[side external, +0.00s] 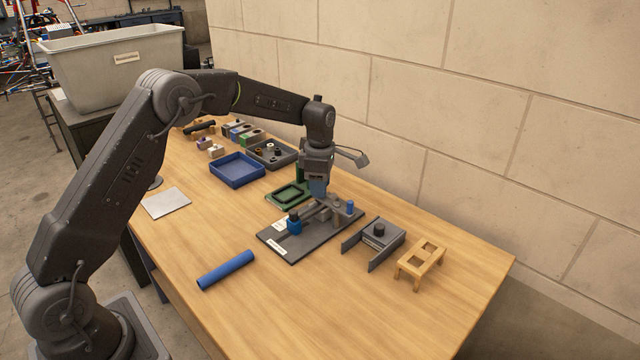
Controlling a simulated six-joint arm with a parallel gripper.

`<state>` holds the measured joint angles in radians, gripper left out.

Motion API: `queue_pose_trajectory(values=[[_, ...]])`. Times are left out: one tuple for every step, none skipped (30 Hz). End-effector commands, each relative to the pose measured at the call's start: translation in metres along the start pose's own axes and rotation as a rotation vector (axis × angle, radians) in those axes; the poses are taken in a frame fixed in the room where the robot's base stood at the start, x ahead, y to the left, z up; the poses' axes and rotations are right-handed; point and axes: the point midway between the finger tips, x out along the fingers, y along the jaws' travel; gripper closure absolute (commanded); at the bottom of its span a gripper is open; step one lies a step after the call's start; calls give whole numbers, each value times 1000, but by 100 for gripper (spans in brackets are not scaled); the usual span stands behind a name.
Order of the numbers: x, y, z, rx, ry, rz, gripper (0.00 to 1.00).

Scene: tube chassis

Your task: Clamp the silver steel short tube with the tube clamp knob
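A dark fixture plate (288,252) lies on the table below my gripper (318,194). On it are a blue clamp block with a dark knob (294,222) at the left and a small blue part (350,207) at the right. A grey bar that looks like the silver steel short tube (312,211) lies between them, partly hidden. My gripper points down over the middle of the plate, close to the grey parts. Its fingers are too small to tell whether they are open or shut, or touching anything. I cannot tell which knob is the tube clamp knob.
A blue tube (226,270) lies at the front left. A grey bracket with a black knob (379,232) and a wooden stand (421,262) are to the right. A green frame (284,194), a blue tray (237,170) and small parts are behind.

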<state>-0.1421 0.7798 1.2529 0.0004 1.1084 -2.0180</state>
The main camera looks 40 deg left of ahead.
Motion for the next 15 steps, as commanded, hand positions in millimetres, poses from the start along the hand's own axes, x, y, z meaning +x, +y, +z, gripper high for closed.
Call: queue_pose_trajectory(values=[[0, 0, 0, 0, 0, 0, 69], [0, 0, 0, 0, 0, 0, 72], [0, 0, 0, 0, 0, 0, 76], [0, 0, 0, 0, 0, 0, 79], [0, 0, 0, 0, 0, 0, 82], [0, 0, 0, 0, 0, 0, 85], [0, 0, 0, 0, 0, 0, 88], [0, 0, 0, 0, 0, 0, 91], [0, 0, 0, 0, 0, 0, 92], [0, 0, 0, 0, 0, 0, 92], [0, 0, 0, 1, 0, 0, 92], [0, 0, 0, 3, 0, 0, 92], [0, 0, 0, 6, 0, 0, 92], [0, 0, 0, 10, 0, 0, 92], [-1, 0, 0, 18, 0, 0, 92]])
